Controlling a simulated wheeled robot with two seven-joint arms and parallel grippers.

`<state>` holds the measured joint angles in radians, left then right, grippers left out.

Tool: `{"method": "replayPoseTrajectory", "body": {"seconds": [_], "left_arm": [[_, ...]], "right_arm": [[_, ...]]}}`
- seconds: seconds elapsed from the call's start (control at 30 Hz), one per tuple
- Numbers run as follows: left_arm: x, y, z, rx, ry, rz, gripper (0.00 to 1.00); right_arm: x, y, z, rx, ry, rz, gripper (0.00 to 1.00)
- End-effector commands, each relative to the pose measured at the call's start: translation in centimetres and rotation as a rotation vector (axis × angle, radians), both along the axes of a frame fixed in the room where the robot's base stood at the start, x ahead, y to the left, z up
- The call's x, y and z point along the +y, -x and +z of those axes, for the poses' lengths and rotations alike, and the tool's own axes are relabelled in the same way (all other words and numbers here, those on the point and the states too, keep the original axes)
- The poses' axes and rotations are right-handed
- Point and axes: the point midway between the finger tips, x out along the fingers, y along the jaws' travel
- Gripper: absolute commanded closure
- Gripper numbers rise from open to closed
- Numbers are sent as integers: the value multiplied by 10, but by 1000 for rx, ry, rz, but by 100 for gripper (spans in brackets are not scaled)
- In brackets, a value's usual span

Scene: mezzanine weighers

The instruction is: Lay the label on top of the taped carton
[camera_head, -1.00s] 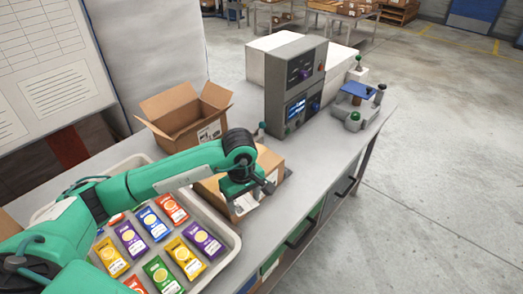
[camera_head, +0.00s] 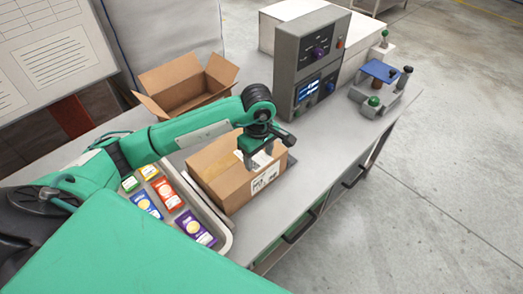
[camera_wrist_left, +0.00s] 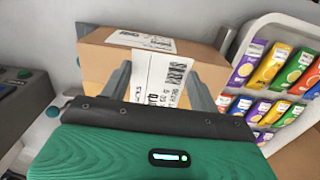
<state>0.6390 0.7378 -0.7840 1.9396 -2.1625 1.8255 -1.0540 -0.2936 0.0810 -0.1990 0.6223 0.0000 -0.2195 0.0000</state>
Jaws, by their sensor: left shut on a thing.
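The taped carton (camera_head: 217,173) is a closed brown box with a strip of tape on top and a printed white sticker on its side. It stands on the bench. My left gripper (camera_head: 259,168) is over the carton's right part, fingers pointing down. It is shut on a white label (camera_head: 263,157), partly hidden by the fingers. In the left wrist view the label (camera_wrist_left: 163,78) with its barcode sits between the fingers, in front of the carton (camera_wrist_left: 98,66). I cannot tell whether the label touches the carton. My right gripper is not in view.
An open empty carton (camera_head: 187,84) stands behind. A grey control box (camera_head: 308,68) with a display stands at the back right. A tray (camera_head: 222,243) of colourful packets lies at the near left. The bench (camera_head: 335,140) is clear to the right of the carton.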

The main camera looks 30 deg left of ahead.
Motion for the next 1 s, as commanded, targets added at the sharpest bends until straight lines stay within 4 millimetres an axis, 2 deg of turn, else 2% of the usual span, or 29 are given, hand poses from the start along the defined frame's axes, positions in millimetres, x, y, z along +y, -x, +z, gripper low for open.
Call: {"method": "replayPoseTrajectory", "body": {"seconds": [0.1, 0.2, 0.33, 0.43, 0.57, 0.73, 1.0], "left_arm": [[0, 0, -10, 2, 0, 0, 59], [0, 1, -19, 3, 1, 0, 59], [0, 1, -32, 3, 0, 0, 59], [0, 1, -42, 3, 1, 0, 59], [0, 0, -56, 0, 0, -1, 59], [0, 0, -63, 0, 0, -1, 59], [0, 0, -63, 2, 0, -1, 59]], "right_arm": [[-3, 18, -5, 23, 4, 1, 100], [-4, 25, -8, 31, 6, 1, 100], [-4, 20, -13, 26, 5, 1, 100], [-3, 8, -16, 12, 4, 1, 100], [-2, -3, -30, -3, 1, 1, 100], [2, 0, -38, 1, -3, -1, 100], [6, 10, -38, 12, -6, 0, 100]]}}
